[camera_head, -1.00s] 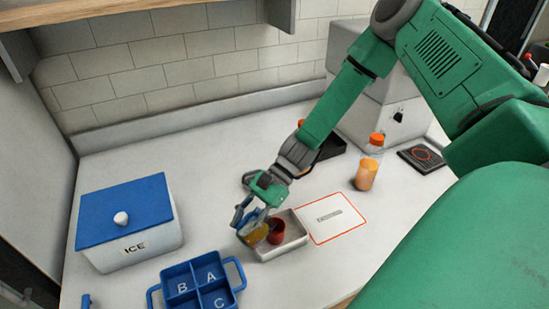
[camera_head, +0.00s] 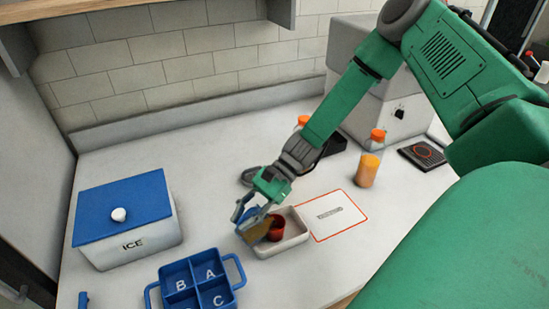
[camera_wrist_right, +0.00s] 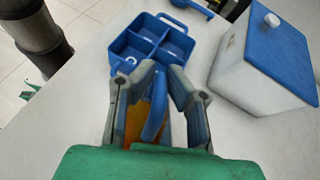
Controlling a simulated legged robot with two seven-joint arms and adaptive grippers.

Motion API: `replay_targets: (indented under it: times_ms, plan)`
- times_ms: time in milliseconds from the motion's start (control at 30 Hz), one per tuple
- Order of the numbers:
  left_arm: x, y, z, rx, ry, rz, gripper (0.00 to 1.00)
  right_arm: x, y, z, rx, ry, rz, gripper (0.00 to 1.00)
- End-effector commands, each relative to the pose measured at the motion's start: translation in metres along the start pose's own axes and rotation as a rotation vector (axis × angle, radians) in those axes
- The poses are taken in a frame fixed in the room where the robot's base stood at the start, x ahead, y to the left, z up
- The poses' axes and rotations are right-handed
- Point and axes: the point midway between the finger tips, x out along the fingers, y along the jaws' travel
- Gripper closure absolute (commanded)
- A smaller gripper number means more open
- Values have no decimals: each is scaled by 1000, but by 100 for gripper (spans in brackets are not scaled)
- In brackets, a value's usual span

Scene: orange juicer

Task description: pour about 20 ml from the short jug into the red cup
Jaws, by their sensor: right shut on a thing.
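The red cup (camera_head: 277,229) stands in a white tray (camera_head: 296,240) on the counter. My right gripper (camera_head: 247,214) is shut on the short jug (camera_head: 258,231), which holds orange liquid. The jug is tilted, with its lower side toward the red cup, just left of and against or over the cup's edge; I cannot tell if they touch. In the right wrist view the gripper's fingers (camera_wrist_right: 155,105) close around the jug's blue handle (camera_wrist_right: 156,104), with orange (camera_wrist_right: 134,124) beside it. Whether liquid is flowing cannot be made out. My left gripper is not in view.
A blue caddy (camera_head: 240,262) with lettered compartments stands front left of the tray. A white ice box (camera_head: 135,247) with a blue lid is at the left.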

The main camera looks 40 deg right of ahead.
Motion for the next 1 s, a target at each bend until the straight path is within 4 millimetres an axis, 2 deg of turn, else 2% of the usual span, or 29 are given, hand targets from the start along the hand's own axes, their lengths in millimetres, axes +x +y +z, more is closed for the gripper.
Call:
replay_targets:
  times_ms: [1000]
  plan:
    - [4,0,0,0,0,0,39,-2,0,2,8,-34,-1,100]
